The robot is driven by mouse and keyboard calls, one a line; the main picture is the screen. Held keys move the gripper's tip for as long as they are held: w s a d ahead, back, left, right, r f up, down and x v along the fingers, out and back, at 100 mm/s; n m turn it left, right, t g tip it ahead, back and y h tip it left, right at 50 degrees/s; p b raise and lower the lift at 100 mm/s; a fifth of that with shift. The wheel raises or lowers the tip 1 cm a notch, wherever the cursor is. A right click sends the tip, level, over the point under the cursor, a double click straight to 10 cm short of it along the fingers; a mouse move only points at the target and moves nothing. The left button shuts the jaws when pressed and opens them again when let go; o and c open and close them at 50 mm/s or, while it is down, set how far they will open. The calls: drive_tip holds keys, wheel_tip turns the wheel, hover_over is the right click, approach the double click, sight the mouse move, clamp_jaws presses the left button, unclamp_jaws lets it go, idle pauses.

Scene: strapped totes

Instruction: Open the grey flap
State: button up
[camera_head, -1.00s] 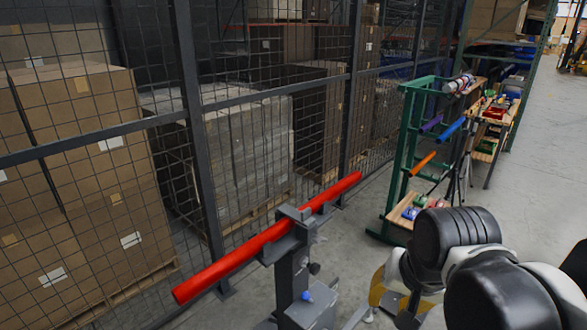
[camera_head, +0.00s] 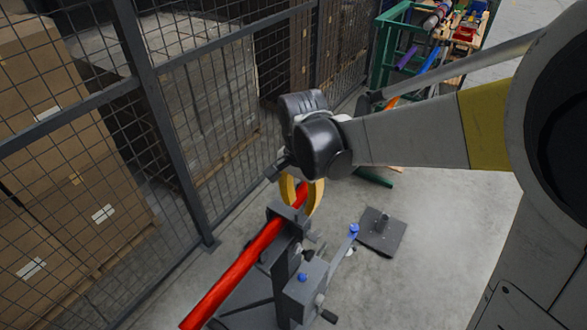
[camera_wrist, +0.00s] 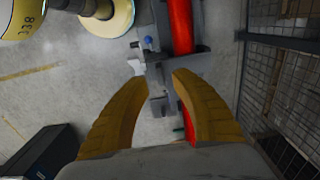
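A grey stand (camera_head: 290,265) holds a long red tube (camera_head: 232,275) lying slanted across its top. A grey clamp piece (camera_head: 285,211), which looks like the flap, sits over the tube at the stand's head. I cannot tell whether it is latched. My gripper (camera_head: 303,200) has its yellow fingers at the tube, close beside the clamp piece. In the wrist view, my gripper (camera_wrist: 158,80) is open, fingers wide apart, with grey clamp parts (camera_wrist: 158,88) showing between them. The red tube (camera_wrist: 181,25) passes by the right finger and is partly hidden by it. Contact is unclear.
A dark wire-mesh fence (camera_head: 150,85) runs along the left, with stacked boxes (camera_head: 70,175) behind it. A flat dark base plate (camera_head: 383,231) lies on the floor right of the stand. A green rack (camera_head: 390,45) stands at the back. Floor on the right is open.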

sight(300, 211)
drive_tip(key=shift+f, duration=1.95)
clamp_jaws()
